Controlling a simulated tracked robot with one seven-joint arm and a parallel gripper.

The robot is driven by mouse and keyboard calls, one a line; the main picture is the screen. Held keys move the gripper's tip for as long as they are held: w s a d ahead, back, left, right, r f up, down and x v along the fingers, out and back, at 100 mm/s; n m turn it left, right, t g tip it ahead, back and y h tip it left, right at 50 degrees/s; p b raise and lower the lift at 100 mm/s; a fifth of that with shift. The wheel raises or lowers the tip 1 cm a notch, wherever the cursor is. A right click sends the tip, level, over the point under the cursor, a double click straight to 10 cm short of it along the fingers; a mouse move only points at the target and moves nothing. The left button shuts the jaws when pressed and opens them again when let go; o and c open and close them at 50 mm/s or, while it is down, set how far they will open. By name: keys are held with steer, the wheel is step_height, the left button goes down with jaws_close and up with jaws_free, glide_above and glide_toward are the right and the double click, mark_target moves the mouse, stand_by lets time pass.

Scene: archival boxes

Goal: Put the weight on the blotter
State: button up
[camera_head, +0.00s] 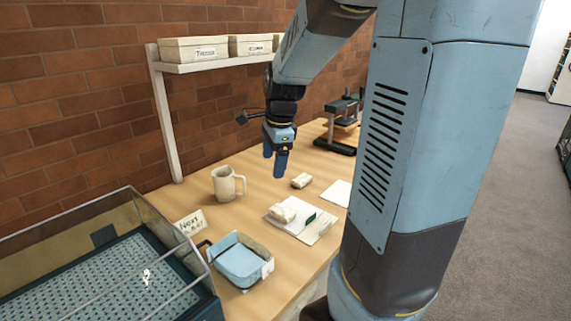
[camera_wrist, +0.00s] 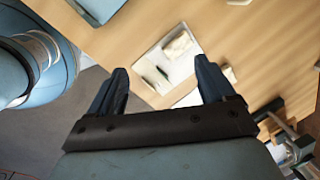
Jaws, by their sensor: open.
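A pale cloth-like bundle (camera_head: 301,180), which may be the weight, lies on the bare wooden table. A similar pale bundle (camera_head: 282,212) lies on a white pad (camera_head: 296,229) beside a small dark green item (camera_head: 310,217). A plain white sheet (camera_head: 337,193) lies to the right, partly hidden by my arm. I cannot tell whether the pad or the sheet is the blotter. My gripper (camera_head: 275,162) points down, open and empty, above the table behind the bundles. The wrist view shows the pad (camera_wrist: 178,75) beyond the open fingers (camera_wrist: 160,74), with a bundle (camera_wrist: 177,45) on it.
A cream mug (camera_head: 225,185) stands left of the bundles. A blue-lined tray (camera_head: 240,262) and a "Next" card (camera_head: 190,223) are nearer. A glass-walled case (camera_head: 110,265) fills the near left. A dark press-like stand (camera_head: 340,125) is at the back. Labelled boxes (camera_head: 193,50) sit on a shelf.

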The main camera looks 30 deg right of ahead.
steer(key=s+a+r+n+t, duration=0.1)
steer(key=s+a+r+n, duration=0.2)
steer(key=s+n, duration=0.6)
steer(key=s+a+r+n+t, duration=0.2)
steer(key=s+r+n, duration=0.3)
steer(key=s+n, duration=0.4)
steer(key=shift+s+a+r+n+h, duration=0.2)
steer(key=shift+a+r+n+h, duration=0.1)
steer(key=shift+a+n, duration=0.25)
